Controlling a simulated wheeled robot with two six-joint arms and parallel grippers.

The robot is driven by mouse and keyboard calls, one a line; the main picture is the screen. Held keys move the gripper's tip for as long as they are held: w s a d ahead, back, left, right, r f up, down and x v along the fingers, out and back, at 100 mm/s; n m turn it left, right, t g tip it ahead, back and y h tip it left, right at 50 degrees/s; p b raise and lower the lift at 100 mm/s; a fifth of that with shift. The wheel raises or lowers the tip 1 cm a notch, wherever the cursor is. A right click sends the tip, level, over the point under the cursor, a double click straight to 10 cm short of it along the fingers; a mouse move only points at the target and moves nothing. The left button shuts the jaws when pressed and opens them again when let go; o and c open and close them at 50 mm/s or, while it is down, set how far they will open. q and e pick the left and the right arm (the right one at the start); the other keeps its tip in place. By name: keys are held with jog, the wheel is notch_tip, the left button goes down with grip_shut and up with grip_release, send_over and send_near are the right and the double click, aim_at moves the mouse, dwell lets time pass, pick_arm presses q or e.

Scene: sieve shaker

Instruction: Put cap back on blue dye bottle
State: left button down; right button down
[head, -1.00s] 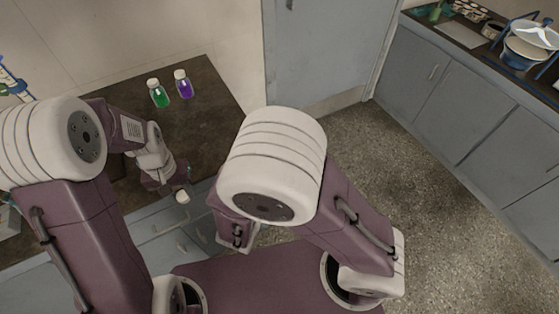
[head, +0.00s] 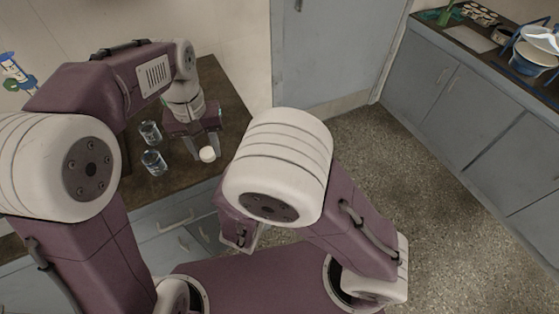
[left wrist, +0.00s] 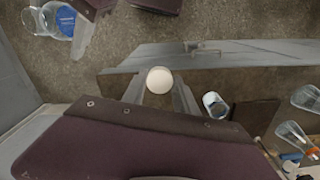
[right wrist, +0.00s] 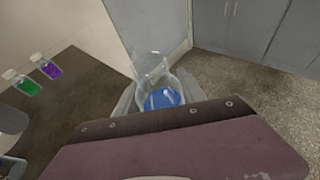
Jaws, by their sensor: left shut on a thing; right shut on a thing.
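My left gripper (left wrist: 159,88) is shut on a white round cap (left wrist: 159,80). The cap also shows in the head view (head: 207,154), held near the counter's front edge. My right gripper (right wrist: 157,100) is shut on a clear bottle with blue dye (right wrist: 162,99). The bottle's top is open, with no cap on it. In the left wrist view this bottle (left wrist: 62,18) is at the upper left, well apart from the cap. In the head view the bottle is not visible and my right arm hides much of that area.
Two clear glass vessels (head: 153,162) stand on the dark counter (head: 222,95) left of the cap. Capped green (right wrist: 28,87) and purple (right wrist: 50,70) bottles stand on the counter in the right wrist view. A counter with a blue-and-white device (head: 535,52) is at the far right, beyond open floor.

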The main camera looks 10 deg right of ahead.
pick_arm(q)
jog(key=s+d+r+m, duration=0.1)
jog(key=d+r, duration=0.1)
jog(key=d, duration=0.3)
jog(key=s+d+r+m, duration=0.2)
jog(key=d+r, duration=0.1)
jog(key=d, duration=0.2)
jog(key=s+d+r+m, duration=0.1)
jog(key=d+r, duration=0.2)
jog(key=d, duration=0.3)
jog(key=shift+s+r+m, duration=0.2)
jog(key=shift+r+m, duration=0.05)
jog(key=shift+m, duration=0.15)
jog(key=shift+s+d, duration=0.2)
jog(key=shift+s, duration=0.1)
jog(key=shift+w, duration=0.1)
jog(key=shift+f, duration=2)
jog(key=shift+f, duration=0.9)
jog(key=shift+f, duration=0.55)
